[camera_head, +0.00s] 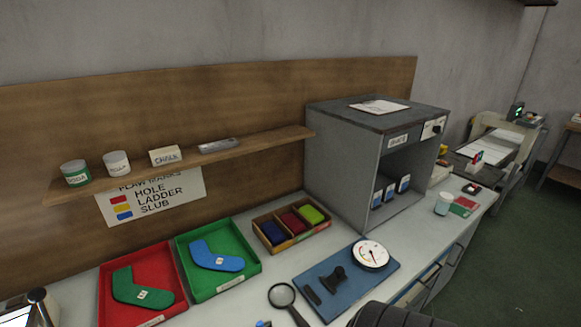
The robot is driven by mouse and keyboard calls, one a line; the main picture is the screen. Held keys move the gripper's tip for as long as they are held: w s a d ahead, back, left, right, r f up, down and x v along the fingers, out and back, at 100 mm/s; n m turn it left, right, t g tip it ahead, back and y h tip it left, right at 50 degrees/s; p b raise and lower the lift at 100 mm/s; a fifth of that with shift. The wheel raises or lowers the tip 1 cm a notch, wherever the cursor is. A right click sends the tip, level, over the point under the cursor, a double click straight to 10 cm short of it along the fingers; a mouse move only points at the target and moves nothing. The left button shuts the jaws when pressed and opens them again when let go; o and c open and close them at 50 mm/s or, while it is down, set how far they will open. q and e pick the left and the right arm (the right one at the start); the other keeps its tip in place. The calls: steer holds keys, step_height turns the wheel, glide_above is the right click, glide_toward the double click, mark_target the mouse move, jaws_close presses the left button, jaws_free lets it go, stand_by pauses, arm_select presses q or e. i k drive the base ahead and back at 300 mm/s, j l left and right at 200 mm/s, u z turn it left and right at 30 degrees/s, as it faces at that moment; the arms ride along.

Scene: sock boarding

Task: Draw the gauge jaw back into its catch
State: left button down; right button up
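The gauge stands on a blue base plate (352,291) on the bench, right of centre. Its round white dial (371,254) with a dark rim and a red mark sits at the far right end of the plate. A black block with an upright part (335,280), which looks like the gauge jaw, sits left of the dial. A smaller flat black piece (312,296) lies left of it. At this size I cannot tell the catch, nor whether the jaw is held in it. Neither gripper is in view; a dark rounded form at the bottom edge may be mine.
A magnifying glass (282,296) lies left of the plate. Red (171,274) and green (252,254) trays hold sock shapes. A wooden box (266,243) with coloured compartments and a grey cabinet (344,160) stand behind. A cup (443,204) stands right. Bare bench surrounds the plate narrowly.

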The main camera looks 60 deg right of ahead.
mark_target(336, 278)
steer(key=z, duration=2.15)
